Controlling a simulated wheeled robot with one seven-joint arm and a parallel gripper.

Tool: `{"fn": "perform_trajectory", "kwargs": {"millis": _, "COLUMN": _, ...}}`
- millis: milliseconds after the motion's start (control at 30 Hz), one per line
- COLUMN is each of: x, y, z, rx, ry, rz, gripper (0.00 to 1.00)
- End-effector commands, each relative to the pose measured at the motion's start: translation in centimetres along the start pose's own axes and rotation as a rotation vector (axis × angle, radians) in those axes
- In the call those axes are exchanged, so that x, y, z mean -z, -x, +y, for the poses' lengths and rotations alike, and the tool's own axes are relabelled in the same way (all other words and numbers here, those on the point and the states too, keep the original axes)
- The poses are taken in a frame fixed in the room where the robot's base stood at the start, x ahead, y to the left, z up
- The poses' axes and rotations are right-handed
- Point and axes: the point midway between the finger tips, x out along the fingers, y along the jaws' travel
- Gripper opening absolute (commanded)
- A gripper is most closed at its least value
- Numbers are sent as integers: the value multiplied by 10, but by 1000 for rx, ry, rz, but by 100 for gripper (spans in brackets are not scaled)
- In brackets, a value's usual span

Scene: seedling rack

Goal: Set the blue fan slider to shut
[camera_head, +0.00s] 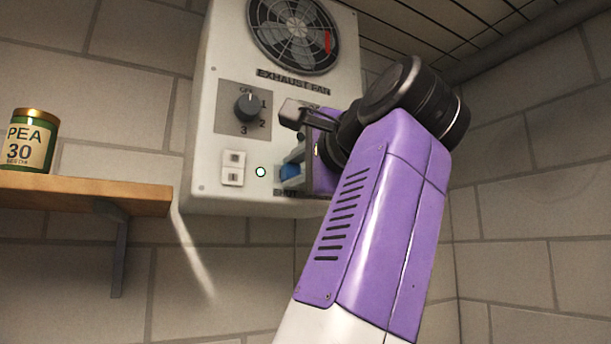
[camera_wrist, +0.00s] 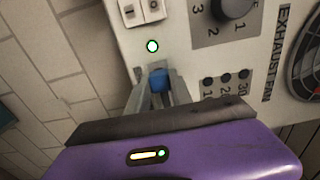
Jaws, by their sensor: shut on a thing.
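The blue fan slider (camera_head: 289,171) is on the front of the white exhaust fan box (camera_head: 217,70), low on the panel, just above the "SHUT" label (camera_head: 285,193). In the wrist view the blue slider (camera_wrist: 159,80) sits between the tips of my gripper (camera_wrist: 161,88), and the fingers are closed on it. In the head view my gripper (camera_head: 292,165) reaches it from the right, and my wrist hides part of the slider's track and the upper label.
A rotary knob (camera_head: 247,107) marked OFF, 1, 2, 3 is above left of the slider. A white rocker switch (camera_head: 233,168) and a lit green lamp (camera_head: 261,172) are left of it. A wooden shelf (camera_head: 90,190) holds a pea tin (camera_head: 30,140) further left.

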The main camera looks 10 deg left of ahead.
Motion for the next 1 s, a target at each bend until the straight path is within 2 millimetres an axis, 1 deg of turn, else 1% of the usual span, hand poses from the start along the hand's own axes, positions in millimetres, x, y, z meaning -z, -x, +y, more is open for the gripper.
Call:
{"fn": "perform_trajectory", "kwargs": {"millis": 33, "x": -3, "y": -1, "z": 3, "rx": -7, "ry": 0, "rz": -7, "gripper": 0}}
{"fn": "perform_trajectory", "kwargs": {"millis": 167, "x": -4, "y": -1, "z": 3, "rx": -8, "ry": 1, "rz": -9, "gripper": 0}}
{"fn": "perform_trajectory", "kwargs": {"millis": 200, "x": -4, "y": -1, "z": 3, "rx": -8, "ry": 1, "rz": -9, "gripper": 28}}
{"fn": "perform_trajectory", "kwargs": {"millis": 267, "x": -4, "y": -1, "z": 3, "rx": -7, "ry": 1, "rz": -9, "gripper": 40}}
{"fn": "perform_trajectory", "kwargs": {"millis": 300, "x": -4, "y": -1, "z": 3, "rx": -7, "ry": 1, "rz": -9, "gripper": 48}}
{"fn": "perform_trajectory", "kwargs": {"millis": 667, "x": -2, "y": 2, "z": 2, "rx": -2, "ry": 0, "rz": -5, "gripper": 49}}
{"fn": "perform_trajectory", "kwargs": {"millis": 767, "x": -2, "y": 11, "z": 3, "rx": -1, "ry": 0, "rz": -5, "gripper": 49}}
{"fn": "perform_trajectory", "kwargs": {"millis": 1000, "x": -2, "y": 50, "z": 4, "rx": 0, "ry": 0, "rz": -5, "gripper": 49}}
